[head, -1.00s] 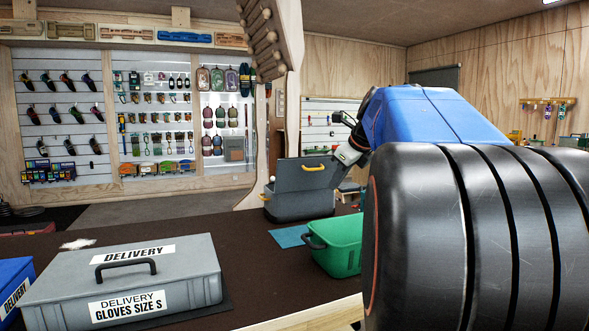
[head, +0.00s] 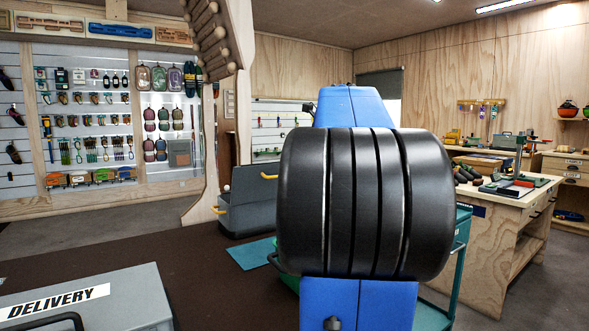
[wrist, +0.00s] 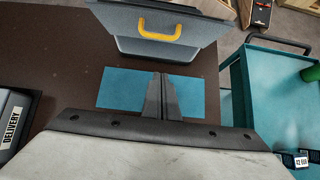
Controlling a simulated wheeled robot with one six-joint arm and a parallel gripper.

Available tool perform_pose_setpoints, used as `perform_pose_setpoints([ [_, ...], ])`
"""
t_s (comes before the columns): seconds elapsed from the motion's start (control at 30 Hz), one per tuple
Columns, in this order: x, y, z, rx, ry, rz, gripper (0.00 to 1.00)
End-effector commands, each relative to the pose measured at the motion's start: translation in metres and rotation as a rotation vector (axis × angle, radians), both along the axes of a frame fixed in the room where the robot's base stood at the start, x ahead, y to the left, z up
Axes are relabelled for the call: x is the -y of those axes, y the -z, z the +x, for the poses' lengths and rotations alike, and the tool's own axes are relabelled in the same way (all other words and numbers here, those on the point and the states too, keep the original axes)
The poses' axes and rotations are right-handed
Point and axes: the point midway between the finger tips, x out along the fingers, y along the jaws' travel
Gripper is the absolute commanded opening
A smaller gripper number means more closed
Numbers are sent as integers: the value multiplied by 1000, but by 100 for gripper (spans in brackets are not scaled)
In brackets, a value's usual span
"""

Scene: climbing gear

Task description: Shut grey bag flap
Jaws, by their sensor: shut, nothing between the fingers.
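The grey bag, box-like with hard sides, stands on the dark counter near the middle of the head view (head: 240,218). Its flap (head: 255,190) stands raised above the body and has a yellow handle. In the wrist view the flap (wrist: 190,22) is at the top, with the bag body (wrist: 150,52) below it. My gripper (wrist: 159,78) is shut and empty, over the teal mat and apart from the bag in the picture. My arm hides my gripper and the bag's right side in the head view.
The teal mat (wrist: 120,88) lies on the counter before the bag. A grey delivery box (head: 100,300) is at the lower left. A green crate (head: 289,282) is mostly hidden behind my arm. A teal cart (wrist: 265,90) stands to the right, past the counter edge.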

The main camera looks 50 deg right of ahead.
Motion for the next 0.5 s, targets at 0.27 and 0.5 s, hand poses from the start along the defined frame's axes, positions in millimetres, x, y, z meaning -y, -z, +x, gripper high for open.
perform_pose_setpoints([
  [0.27,8,36,32,-3,-2,1,0],
  [0.5,14,59,58,-1,-2,0,0],
])
